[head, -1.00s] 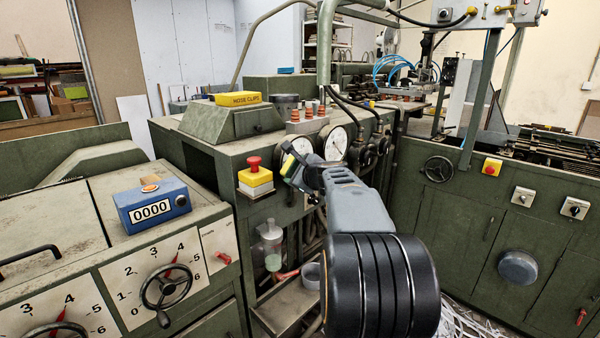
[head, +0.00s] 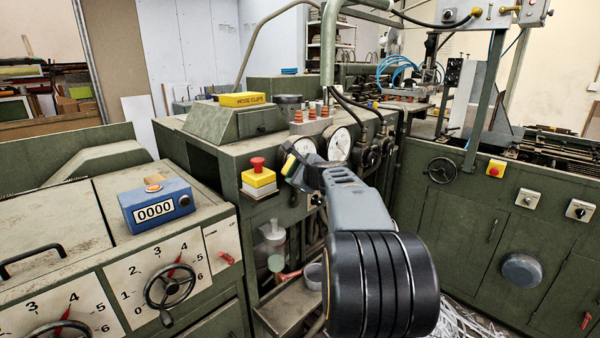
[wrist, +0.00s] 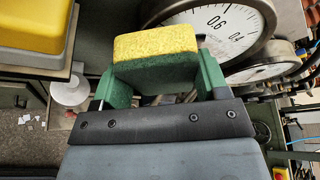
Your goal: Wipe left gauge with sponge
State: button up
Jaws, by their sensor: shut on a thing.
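My gripper (head: 292,166) is shut on the sponge, which is yellow with a green side and shows large between the green fingers in the wrist view (wrist: 155,48). The left gauge (head: 304,146) is a round white dial on the green machine, partly hidden behind my gripper in the head view. In the wrist view the left gauge (wrist: 235,25) is just right of the sponge, its rim partly covered by a finger. I cannot tell whether the sponge touches it. The right gauge (head: 340,144) is fully visible beside it, and also appears lower right in the wrist view (wrist: 262,68).
A yellow box with a red button (head: 258,178) juts out left of the gauges. Orange-ribbed fittings (head: 310,115) and black hoses (head: 360,112) are above them. A blue counter box (head: 156,205) stands on the left cabinet. A bottle (head: 274,245) hangs below.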

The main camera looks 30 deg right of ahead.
jog(key=shift+w+a, duration=0.1)
jog(key=shift+w, duration=0.4)
